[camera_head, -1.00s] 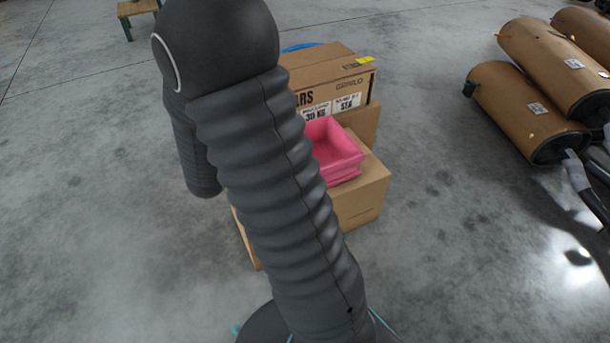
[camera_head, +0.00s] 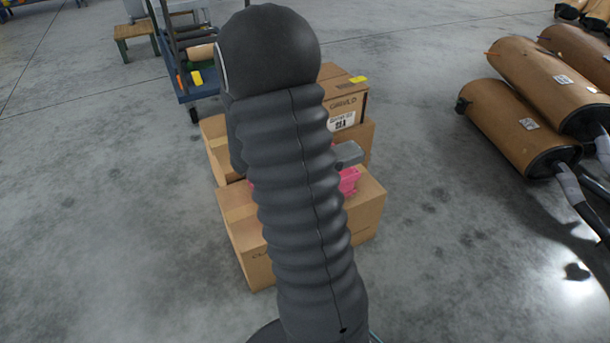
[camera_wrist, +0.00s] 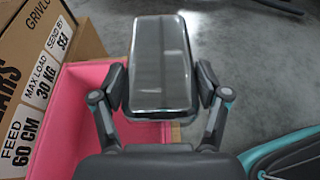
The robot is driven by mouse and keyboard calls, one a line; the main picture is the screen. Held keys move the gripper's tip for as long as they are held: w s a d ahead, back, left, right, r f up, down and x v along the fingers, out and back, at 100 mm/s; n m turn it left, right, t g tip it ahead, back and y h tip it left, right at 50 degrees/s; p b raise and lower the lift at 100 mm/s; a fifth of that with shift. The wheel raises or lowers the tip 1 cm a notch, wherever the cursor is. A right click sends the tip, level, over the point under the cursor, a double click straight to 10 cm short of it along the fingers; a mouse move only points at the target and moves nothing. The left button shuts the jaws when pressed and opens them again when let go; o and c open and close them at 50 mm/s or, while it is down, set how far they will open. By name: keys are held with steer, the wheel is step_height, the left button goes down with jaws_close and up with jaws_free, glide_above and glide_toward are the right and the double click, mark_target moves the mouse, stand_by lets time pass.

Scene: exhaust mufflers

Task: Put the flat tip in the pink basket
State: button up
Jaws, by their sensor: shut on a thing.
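My gripper (camera_wrist: 163,90) is shut on the flat tip (camera_wrist: 160,62), a shiny grey metal piece with a broad flat face, held between the two fingers in the wrist view. The pink basket (camera_wrist: 90,113) lies below and behind the tip there, with its left part in sight and the rest covered by the tip and my gripper. In the head view my arm hides most of the basket (camera_head: 349,181), and the grey end of the tip (camera_head: 348,153) shows just above it. I cannot tell the gap between tip and basket.
The basket stands on a cardboard box (camera_head: 365,212). A taller labelled box (camera_head: 345,105) rises close behind it and at the left in the wrist view. A blue trolley (camera_head: 197,90) stands behind. Brown mufflers (camera_head: 515,125) are at right. Grey floor lies open at left.

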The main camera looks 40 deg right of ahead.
steer(key=w+d+f+b, duration=0.2)
steer(key=w+f, duration=0.7)
steer(key=shift+w+f, duration=0.25)
steer(key=shift+f, duration=0.15)
steer(key=shift+f, duration=0.6)
steer(key=o, duration=1.8)
steer(key=shift+c, duration=0.2)
